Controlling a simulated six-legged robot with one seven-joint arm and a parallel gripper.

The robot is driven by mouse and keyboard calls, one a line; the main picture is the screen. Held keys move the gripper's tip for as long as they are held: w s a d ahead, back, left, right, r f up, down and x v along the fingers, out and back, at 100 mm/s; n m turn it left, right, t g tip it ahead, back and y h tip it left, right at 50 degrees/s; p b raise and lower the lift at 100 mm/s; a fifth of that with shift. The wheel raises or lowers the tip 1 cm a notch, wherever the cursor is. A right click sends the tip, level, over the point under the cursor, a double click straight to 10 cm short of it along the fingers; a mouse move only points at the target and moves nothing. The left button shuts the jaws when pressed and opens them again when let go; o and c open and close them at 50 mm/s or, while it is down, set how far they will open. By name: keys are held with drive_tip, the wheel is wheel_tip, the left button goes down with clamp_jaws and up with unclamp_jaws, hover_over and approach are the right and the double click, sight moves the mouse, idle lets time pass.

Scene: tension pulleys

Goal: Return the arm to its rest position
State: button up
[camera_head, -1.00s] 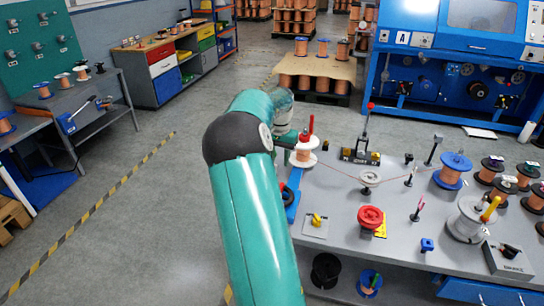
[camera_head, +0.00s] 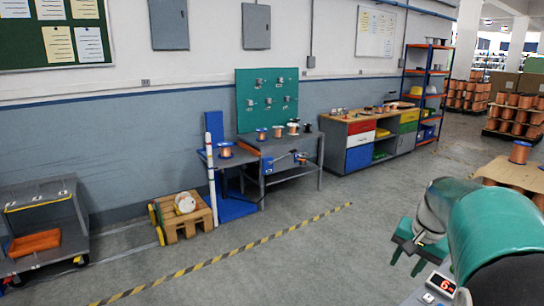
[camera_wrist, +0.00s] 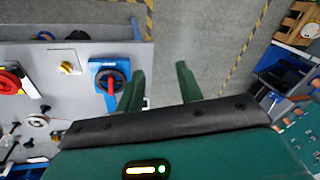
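My teal arm reaches in from the right edge of the head view. My gripper (camera_head: 407,262) hangs at its end, above the floor, with its dark green fingers pointing down. In the wrist view the two fingers of my gripper (camera_wrist: 160,88) are spread apart with only grey floor between them, so it is open and empty. The grey work table (camera_wrist: 75,115) lies to the left of the fingers there. A blue base with a red handle (camera_wrist: 112,80) sits on it close to the left finger.
A small red-digit display (camera_head: 441,284) shows at the lower right. A wooden pallet (camera_head: 183,217), a grey cart (camera_head: 45,222), a side bench (camera_head: 275,147) and a drawer cabinet (camera_head: 362,150) stand along the wall. Floor (camera_head: 330,240) left of my gripper is clear.

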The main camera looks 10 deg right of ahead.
drive_tip(key=s+a+n+t, duration=0.1)
drive_tip(key=s+a+n, duration=0.2)
drive_tip(key=s+a, duration=0.2)
drive_tip(key=s+a+n+t, duration=0.1)
drive_tip(key=s+a+n, duration=0.2)
drive_tip(key=a, duration=0.9)
drive_tip(key=s+a+r+n+t, duration=0.1)
drive_tip(key=s+a+n, duration=0.2)
drive_tip(key=s+a, duration=0.4)
drive_tip(key=shift+a+n+h, duration=0.3)
drive_tip(key=shift+a, duration=0.35)
